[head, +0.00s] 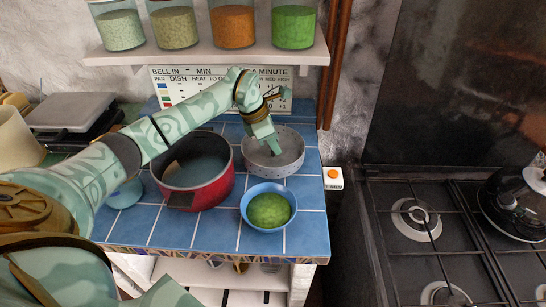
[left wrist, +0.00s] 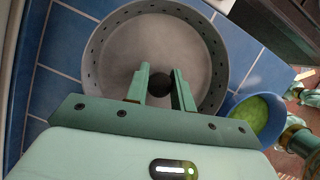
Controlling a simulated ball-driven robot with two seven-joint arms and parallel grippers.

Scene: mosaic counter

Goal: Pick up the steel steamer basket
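The steel steamer basket (head: 288,158) is a round grey bowl with small holes in its wall, standing on the blue tiled counter to the right of the red pot. It fills the upper middle of the left wrist view (left wrist: 112,42). My left gripper (head: 275,150) reaches down over the basket from above. I cannot tell whether a finger touches the basket. My right gripper is not seen in the head view.
A red pot (head: 211,190) stands left of the basket. A blue bowl with green contents (head: 268,211) stands in front of it and also shows in the left wrist view (left wrist: 256,118). A shelf (head: 205,54) with jars hangs above. A stove (head: 420,230) is at the right.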

